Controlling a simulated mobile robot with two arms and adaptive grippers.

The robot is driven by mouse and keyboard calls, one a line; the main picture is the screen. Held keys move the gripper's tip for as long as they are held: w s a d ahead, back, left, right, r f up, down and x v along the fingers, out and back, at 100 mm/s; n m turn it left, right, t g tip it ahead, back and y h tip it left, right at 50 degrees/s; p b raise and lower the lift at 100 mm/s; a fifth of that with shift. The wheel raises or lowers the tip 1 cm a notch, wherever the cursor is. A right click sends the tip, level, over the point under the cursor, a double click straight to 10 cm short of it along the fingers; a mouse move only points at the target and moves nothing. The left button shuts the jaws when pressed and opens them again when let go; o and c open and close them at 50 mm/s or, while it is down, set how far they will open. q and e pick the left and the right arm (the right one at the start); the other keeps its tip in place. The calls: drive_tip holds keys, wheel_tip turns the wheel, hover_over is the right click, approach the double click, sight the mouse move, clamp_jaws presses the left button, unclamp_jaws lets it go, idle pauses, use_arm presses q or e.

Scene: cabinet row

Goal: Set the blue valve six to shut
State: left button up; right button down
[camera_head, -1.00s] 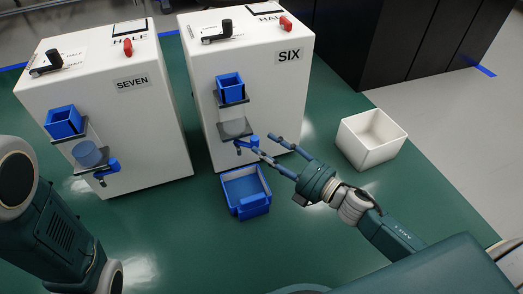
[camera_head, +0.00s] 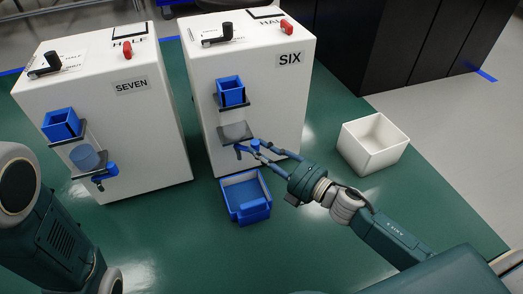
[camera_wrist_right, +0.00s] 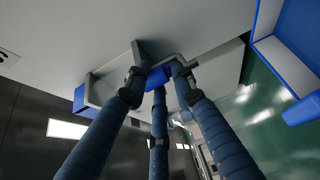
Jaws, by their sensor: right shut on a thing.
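Cabinet six (camera_head: 205,120) is a white box with a SIX label on its front. My left gripper is out of view; only part of my left arm shows at the lower left.
A blue tray (camera_head: 229,186) stands on the green floor below the valve. A blue square cup (camera_head: 230,92) sits above the cylinder. Cabinet seven (camera_head: 150,130), with its own blue valve (camera_head: 106,171), stands left.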

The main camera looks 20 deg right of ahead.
drive_tip(key=shift+w+d+r+n+g+y+b, duration=0.25)
drive_tip(key=shift+w+r+n+g+y, duration=0.2)
drive_tip(key=shift+n+g+y, duration=0.45)
drive_tip(key=shift+w+d+r+n+g+y+b, duration=0.1)
drive_tip(key=shift+w+d+r+n+g+y, duration=0.35)
drive_tip(key=shift+y, duration=0.75)
drive_tip(key=shift+w+a+f, duration=0.1)
drive_tip(key=shift+a, duration=0.1)
drive_tip(key=c, duration=1.4)
unclamp_jaws()
drive_tip(key=shift+n, duration=0.25)
drive_tip(key=shift+o, duration=0.2)
drive_tip(key=shift+f, duration=0.25)
drive_tip(key=shift+d, duration=0.1)
drive_tip(key=v, duration=1.2)
drive_tip(key=shift+r, duration=0.15)
